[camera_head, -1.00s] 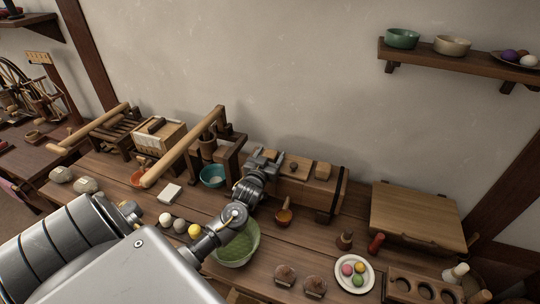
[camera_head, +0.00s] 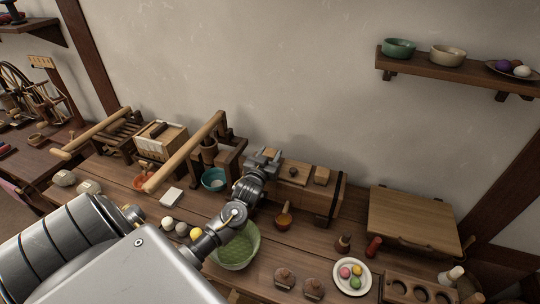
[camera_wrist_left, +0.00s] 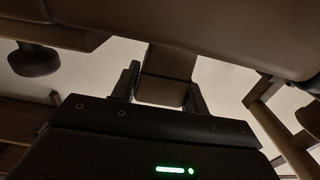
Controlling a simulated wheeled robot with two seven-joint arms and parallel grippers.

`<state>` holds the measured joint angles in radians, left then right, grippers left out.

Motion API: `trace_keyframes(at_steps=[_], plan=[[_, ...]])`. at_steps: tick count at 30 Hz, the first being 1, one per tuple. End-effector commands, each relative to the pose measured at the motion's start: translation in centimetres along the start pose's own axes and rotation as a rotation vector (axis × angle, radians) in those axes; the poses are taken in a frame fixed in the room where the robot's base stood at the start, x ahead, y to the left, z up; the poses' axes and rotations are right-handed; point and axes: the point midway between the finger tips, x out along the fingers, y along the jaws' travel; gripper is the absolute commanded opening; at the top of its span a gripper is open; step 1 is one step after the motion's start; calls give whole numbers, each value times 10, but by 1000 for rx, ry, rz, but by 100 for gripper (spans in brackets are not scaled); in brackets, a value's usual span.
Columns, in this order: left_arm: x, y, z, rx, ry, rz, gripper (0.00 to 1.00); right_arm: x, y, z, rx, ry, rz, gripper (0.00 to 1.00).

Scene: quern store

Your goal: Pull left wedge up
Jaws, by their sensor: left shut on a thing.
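My left gripper (camera_head: 264,160) is at the left end of a long dark wooden box (camera_head: 318,201) on the bench. In the left wrist view, the gripper (camera_wrist_left: 163,92) is shut on the left wedge (camera_wrist_left: 160,93), a brown block between the two fingers. In the head view the gripper hides the wedge, so I cannot tell how far it stands out of the box. A paler right wedge (camera_head: 322,175) sits at the other end of the box top, with a small dark knob (camera_head: 293,172) between. My right gripper is not in view.
A lever press (camera_head: 228,155) with a long pale pole stands left of the box. A green bowl (camera_head: 240,251) lies below my forearm. A small ladle cup (camera_head: 283,221) is in front of the box, and a wooden board (camera_head: 414,216) lies to the right. Above the box is bare wall.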

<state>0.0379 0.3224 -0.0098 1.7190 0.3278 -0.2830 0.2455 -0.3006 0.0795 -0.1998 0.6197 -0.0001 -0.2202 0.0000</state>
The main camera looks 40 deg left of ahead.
Motion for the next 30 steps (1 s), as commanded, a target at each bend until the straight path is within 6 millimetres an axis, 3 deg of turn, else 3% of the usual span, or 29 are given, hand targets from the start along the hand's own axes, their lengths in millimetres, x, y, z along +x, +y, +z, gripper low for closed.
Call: trace_keyframes(at_steps=[1, 8, 9, 14, 23, 30], plan=[[0, 0, -9, -1, 6, 0, 3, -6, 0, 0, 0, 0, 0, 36], [1, 0, -8, -2, 12, 0, 3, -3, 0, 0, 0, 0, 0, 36], [1, 0, -9, -2, 13, 0, 46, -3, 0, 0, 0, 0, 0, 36], [1, 0, -7, -2, 11, 0, 65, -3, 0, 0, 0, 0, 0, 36], [-2, 0, -4, -1, 5, 0, 65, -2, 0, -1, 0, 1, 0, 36], [-37, 0, -1, -2, 3, 1, 65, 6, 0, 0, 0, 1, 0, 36]])
